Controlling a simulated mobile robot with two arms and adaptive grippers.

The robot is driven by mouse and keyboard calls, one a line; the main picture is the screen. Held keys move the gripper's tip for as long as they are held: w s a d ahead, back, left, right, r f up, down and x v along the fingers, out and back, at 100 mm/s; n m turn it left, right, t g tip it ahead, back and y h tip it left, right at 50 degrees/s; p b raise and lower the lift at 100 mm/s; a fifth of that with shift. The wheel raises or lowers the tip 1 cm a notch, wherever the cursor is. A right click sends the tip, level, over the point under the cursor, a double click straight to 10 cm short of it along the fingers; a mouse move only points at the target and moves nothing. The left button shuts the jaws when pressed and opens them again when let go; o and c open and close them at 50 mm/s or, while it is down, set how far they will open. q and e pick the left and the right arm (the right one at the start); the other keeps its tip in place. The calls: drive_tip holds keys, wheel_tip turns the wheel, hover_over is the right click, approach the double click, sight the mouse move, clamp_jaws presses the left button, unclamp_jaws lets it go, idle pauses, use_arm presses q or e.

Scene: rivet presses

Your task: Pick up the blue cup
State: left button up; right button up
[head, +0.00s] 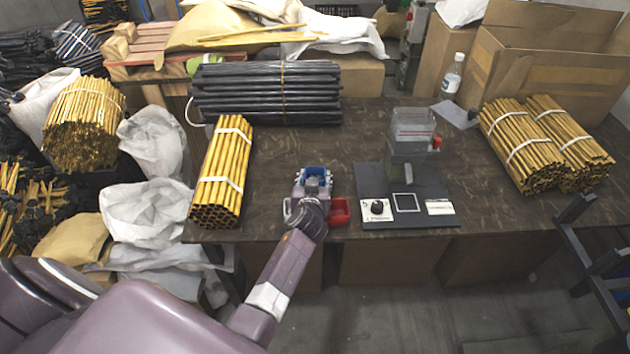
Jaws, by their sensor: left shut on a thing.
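The blue cup (316,171) is on the dark table, near the middle of its front part. My left gripper (314,183) reaches over the table from below and is shut on the blue cup. The gripper covers much of the cup, so its lower part is hidden, and I cannot tell whether it touches the table. My right gripper is not in the head view.
A red container (340,211) stands just right of my left gripper, at the table's front edge. A press on a dark base (408,185) stands further right. Bundled yellow tubes (224,172) lie left, dark tubes (265,92) behind. More yellow bundles (522,145) lie right.

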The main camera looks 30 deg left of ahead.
use_arm(q)
drive_tip(key=shift+c, duration=0.6)
drive_tip(key=shift+r, duration=0.15)
drive_tip(key=shift+r, duration=0.2)
wheel_tip(320, 180, up, 19)
drive_tip(key=p, duration=0.2)
drive_tip(key=shift+r, duration=0.2)
